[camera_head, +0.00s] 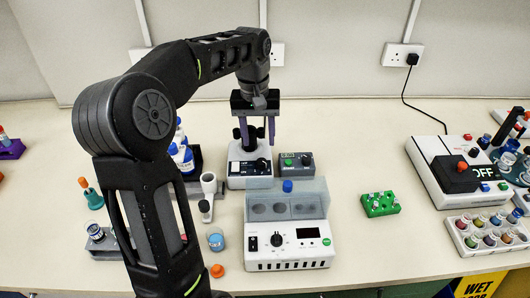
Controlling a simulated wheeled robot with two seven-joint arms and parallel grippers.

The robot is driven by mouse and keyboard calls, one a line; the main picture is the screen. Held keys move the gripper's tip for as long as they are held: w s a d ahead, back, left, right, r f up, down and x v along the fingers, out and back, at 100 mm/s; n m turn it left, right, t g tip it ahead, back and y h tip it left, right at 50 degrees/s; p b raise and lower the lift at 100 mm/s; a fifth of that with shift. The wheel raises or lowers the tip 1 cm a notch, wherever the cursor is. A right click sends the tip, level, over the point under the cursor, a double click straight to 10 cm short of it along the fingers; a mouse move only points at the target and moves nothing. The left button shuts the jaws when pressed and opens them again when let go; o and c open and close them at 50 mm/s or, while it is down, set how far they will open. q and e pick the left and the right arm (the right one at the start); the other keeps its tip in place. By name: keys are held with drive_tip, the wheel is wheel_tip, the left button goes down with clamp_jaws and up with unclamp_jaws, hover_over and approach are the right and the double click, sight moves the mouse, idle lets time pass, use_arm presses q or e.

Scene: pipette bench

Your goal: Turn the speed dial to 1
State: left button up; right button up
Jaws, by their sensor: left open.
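My left gripper (257,142) points down, open, with its two fingers apart and nothing seen between them. It is over a small white device (250,182) with a dark front panel. A dark round knob (262,164) shows on that panel, just below the fingertips; I see no contact. A white machine (288,263) in front has a black dial (277,237) with a light mark, beside a small display. The dial markings are too small to read, so I cannot tell which knob is the speed dial. My right gripper is not in view.
A grey box (297,165) with green and red buttons stands right of the small device. A pipette-like white tool (207,190) stands left. A green rack (380,204) is to the right, and a large white unit (447,178) is farther right. Bench between them is clear.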

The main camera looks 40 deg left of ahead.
sight(261, 161)
use_arm(q)
drive_tip(key=shift+w+f, duration=0.15)
drive_tip(key=shift+f, duration=0.45)
drive_tip(key=f, duration=0.3)
drive_tip(key=f+p, duration=0.1)
drive_tip(key=f, duration=0.2)
drive_tip(key=shift+d+f, duration=0.2)
drive_tip(key=shift+f, duration=0.2)
drive_tip(key=shift+c, duration=0.2)
clamp_jaws()
